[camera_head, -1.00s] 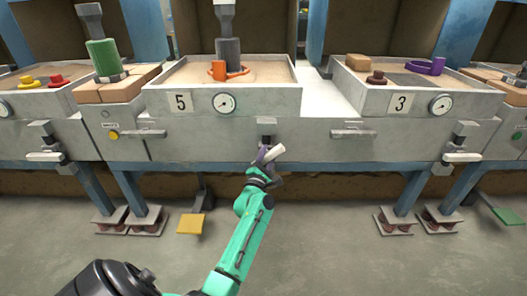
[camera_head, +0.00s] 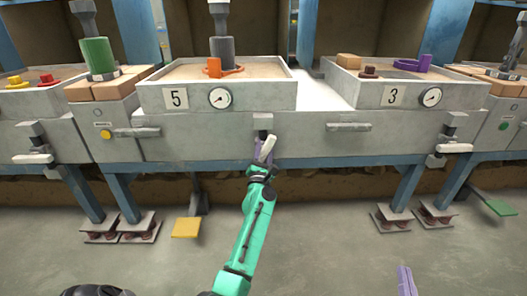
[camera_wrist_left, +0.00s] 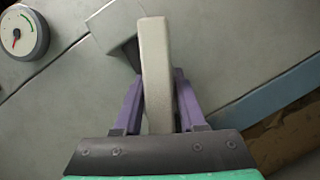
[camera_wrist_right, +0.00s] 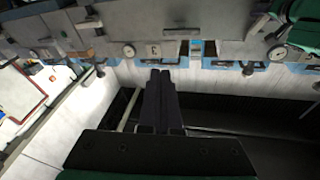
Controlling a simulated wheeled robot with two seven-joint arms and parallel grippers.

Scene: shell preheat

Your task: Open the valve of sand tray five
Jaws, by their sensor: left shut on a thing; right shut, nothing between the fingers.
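Sand tray five (camera_head: 265,97) has a white "5" plate (camera_head: 177,98) and a dial gauge on its front wall. Its pale valve handle (camera_head: 267,149) is below, under a small dark bracket, and stands steeply, leaning slightly right. My left gripper (camera_head: 259,160) is shut on this handle. In the left wrist view the handle (camera_wrist_left: 156,60) runs lengthwise between the purple fingers (camera_wrist_left: 158,98). My right gripper (camera_head: 404,279) shows only its purple tip at the lower right, away from the trays. In the right wrist view (camera_wrist_right: 160,73) its fingers are together, with nothing between them.
Tray three (camera_head: 464,95) stands to the right, with its pale handle (camera_head: 455,148) level. Another level handle (camera_head: 33,158) is at the left. A yellow pedal (camera_head: 186,228) and a green pedal (camera_head: 499,207) are near the floor. Open floor lies in front.

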